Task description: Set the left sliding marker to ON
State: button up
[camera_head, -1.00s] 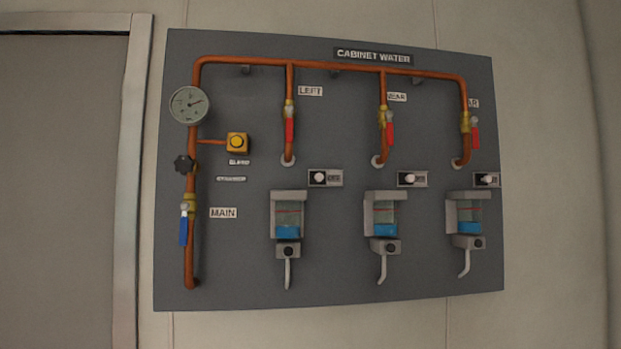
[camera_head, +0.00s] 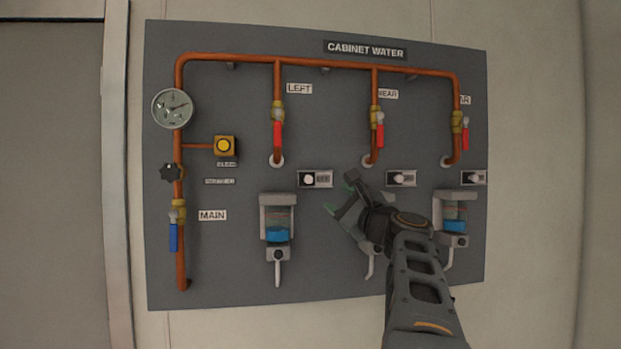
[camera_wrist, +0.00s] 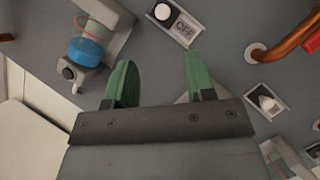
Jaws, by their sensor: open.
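The left sliding marker (camera_head: 309,180) is a white round knob at the left end of a small plate (camera_head: 323,179) below the LEFT pipe. In the wrist view the knob (camera_wrist: 162,12) sits at the top, and the uncovered part of its plate (camera_wrist: 184,30) reads OFF. My gripper (camera_head: 338,196) is open and empty, right of and slightly below this plate in the head view. In the wrist view its two green fingers (camera_wrist: 156,80) point up toward the plate, apart from it. My arm hides the middle water reservoir.
The panel carries copper pipes (camera_head: 320,64) with red-handled valves (camera_head: 278,134). The left reservoir (camera_head: 277,218) is below the marker. The middle marker (camera_head: 399,178) and right marker (camera_head: 474,177) are further right. A blue MAIN valve handle (camera_head: 173,236) is at left.

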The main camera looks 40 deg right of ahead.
aim_at(309, 180)
jog(key=p+x, duration=0.2)
jog(key=x, duration=0.2)
jog(key=p+x, duration=0.2)
jog(key=x, duration=0.2)
jog(key=p+x, duration=0.2)
jog(key=x, duration=0.2)
jog(key=shift+r, duration=0.35)
jog(key=shift+w+d, duration=0.1)
jog(key=shift+w, duration=0.5)
jog(key=shift+c, duration=0.5)
grip_shut()
